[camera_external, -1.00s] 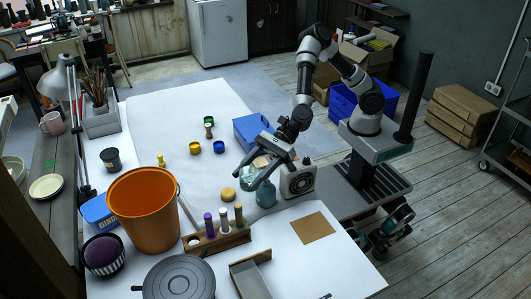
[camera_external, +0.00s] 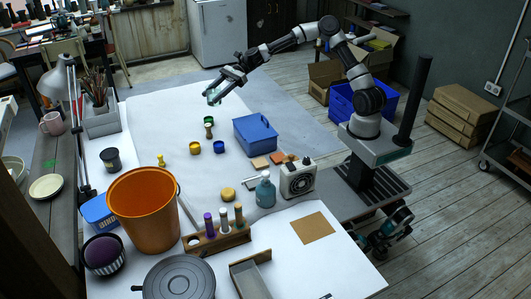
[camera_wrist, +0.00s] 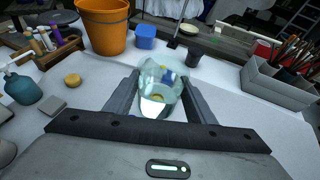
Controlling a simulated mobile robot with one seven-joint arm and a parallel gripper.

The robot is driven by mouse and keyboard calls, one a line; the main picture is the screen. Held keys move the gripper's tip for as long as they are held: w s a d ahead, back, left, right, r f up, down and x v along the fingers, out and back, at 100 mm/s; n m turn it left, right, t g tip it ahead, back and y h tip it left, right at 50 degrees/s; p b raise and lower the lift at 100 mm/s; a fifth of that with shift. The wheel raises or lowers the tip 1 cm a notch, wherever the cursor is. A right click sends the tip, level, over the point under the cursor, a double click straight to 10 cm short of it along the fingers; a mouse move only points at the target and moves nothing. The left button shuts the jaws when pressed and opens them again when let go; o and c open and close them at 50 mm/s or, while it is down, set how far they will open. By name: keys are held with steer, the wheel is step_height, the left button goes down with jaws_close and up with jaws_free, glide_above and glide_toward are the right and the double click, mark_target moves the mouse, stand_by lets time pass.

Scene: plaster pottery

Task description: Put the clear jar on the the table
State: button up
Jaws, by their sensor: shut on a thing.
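The clear jar (camera_wrist: 160,88) is a pale, see-through greenish vessel. In the wrist view it sits between the two fingers of my gripper (camera_wrist: 160,78), which is shut on it. In the external view my gripper (camera_external: 213,97) is raised over the far end of the white table (camera_external: 150,115), and the jar shows only faintly there. The jar's height above the table is hard to tell.
A blue box (camera_external: 255,134), small paint pots (camera_external: 194,148), a teal bottle (camera_external: 265,191) and a white fan box (camera_external: 298,178) stand on the table. An orange bucket (camera_external: 144,210) is nearer the front.

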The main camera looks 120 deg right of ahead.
steer(key=s+d+r, duration=0.1)
steer(key=s+d, duration=1.2)
steer(key=s, duration=0.1)
steer(key=f+b, duration=0.1)
steer(key=f, duration=0.7)
steer(key=f+b, duration=0.1)
steer(key=f, duration=0.7)
steer(key=shift+d+f, duration=0.2)
steer(key=shift+f, duration=0.15)
steer(key=shift+f+b, duration=0.8)
steer(key=shift+f, duration=1.3)
steer(key=shift+f, duration=0.15)
steer(key=o, duration=1.3)
steer(key=shift+o, duration=0.2)
steer(key=shift+s, duration=0.1)
steer(key=p+v, duration=0.2)
steer(key=v, duration=1)
steer(key=shift+p, duration=0.4)
